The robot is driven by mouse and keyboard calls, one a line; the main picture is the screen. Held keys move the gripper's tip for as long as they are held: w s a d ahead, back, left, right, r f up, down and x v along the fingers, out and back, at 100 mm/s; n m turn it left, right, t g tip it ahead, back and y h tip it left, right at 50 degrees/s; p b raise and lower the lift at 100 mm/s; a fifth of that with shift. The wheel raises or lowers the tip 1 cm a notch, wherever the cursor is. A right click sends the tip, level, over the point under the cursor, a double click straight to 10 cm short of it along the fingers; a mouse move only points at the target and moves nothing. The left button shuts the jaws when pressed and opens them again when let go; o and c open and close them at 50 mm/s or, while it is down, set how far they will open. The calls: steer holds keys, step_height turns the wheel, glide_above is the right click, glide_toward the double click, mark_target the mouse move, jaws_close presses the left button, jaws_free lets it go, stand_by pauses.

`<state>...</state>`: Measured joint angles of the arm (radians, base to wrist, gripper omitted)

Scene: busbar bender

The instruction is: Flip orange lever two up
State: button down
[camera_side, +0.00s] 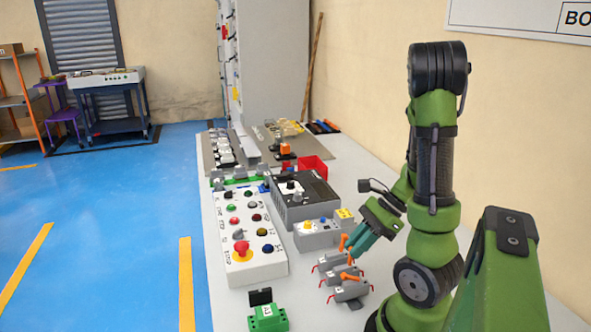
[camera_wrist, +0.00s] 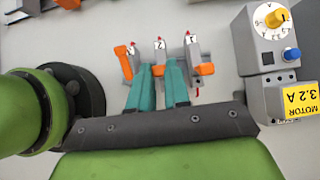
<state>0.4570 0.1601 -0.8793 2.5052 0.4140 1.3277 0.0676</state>
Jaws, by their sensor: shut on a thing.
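Three small grey switch units stand in a row, marked 3 (camera_wrist: 131,48), 2 (camera_wrist: 159,43) and 1 (camera_wrist: 190,40) from left to right in the wrist view. Orange shows beside unit 3 (camera_wrist: 121,53) and at unit 1 (camera_wrist: 206,70). In the side view one orange lever (camera_side: 343,241) stands raised and another (camera_side: 350,277) lies low on the nearest unit. My gripper (camera_wrist: 158,77), with teal fingers, straddles unit 2 and is shut on its orange lever, which the fingers mostly hide. It also shows over the units in the side view (camera_side: 357,250).
A grey motor box with a yellow label (camera_side: 344,213) stands just behind the units. A white button panel (camera_side: 250,262) is to the left, and a green block (camera_side: 266,317) sits at the front. Bare table lies between the panel and the units.

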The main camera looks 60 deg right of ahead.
steer(key=shift+s+d+f+t+y, duration=0.2)
steer(key=shift+s+d+t+y, duration=0.15)
steer(key=shift+t+y, duration=0.15)
stand_by(0.3)
steer(key=c, duration=1.1)
jaws_free()
steer(key=v, duration=1.7)
steer(key=shift+s+d+f, duration=0.1)
steer(key=shift+f, duration=0.1)
